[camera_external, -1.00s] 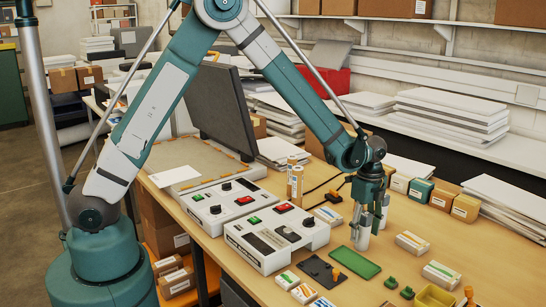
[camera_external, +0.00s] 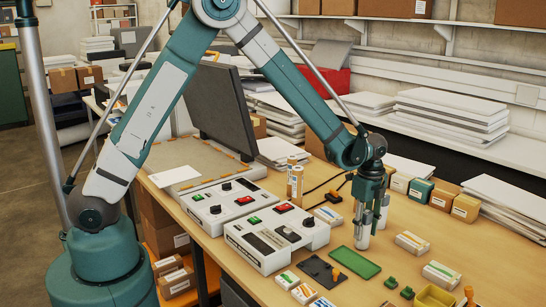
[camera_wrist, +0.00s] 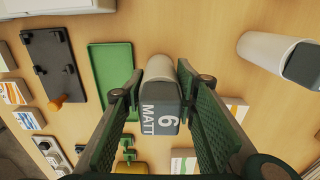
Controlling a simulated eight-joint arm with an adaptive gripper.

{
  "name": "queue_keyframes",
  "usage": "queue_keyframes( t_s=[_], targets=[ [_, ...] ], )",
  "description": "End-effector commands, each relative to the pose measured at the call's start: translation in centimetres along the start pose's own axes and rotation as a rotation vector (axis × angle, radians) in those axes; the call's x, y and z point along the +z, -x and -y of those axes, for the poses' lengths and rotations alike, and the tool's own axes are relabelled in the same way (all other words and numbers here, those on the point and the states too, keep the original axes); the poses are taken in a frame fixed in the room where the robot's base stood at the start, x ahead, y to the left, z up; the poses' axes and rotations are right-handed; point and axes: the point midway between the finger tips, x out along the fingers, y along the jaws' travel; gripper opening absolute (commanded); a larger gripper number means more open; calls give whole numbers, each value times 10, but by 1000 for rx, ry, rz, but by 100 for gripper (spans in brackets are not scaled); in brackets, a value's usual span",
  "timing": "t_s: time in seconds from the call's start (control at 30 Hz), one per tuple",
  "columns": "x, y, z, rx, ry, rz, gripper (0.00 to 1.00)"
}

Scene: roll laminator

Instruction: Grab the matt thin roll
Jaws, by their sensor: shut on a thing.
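The matt roll (camera_wrist: 160,95) stands between my fingers in the wrist view, a pale cylinder with a grey end label reading "MATT" and "6". My gripper (camera_wrist: 160,100) is shut on it, with a green ribbed finger on each side. In the external view my gripper (camera_external: 368,208) points down over the table, and the lower part of the roll (camera_external: 363,240) shows below the fingers. A second pale roll with a dark end (camera_wrist: 280,55) stands apart at the upper right of the wrist view; its label is not readable.
A green tray (camera_external: 354,262) and a dark plate with an orange knob (camera_external: 321,272) lie close by. White control boxes (camera_external: 275,240) stand to the left. Small cartons (camera_external: 412,242) lie to the right. Bare wood surrounds the rolls.

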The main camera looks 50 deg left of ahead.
Motion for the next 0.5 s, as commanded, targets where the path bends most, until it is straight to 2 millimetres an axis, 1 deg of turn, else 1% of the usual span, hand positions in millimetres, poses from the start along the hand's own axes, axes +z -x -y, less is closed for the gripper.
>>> queue_keyframes(
  t_s=[0.27, 0.5],
  targets=[
    [0, 28, 0, 0, 0, 0, 17],
    [0, 61, -1, 0, 0, 0, 17]
  ],
)
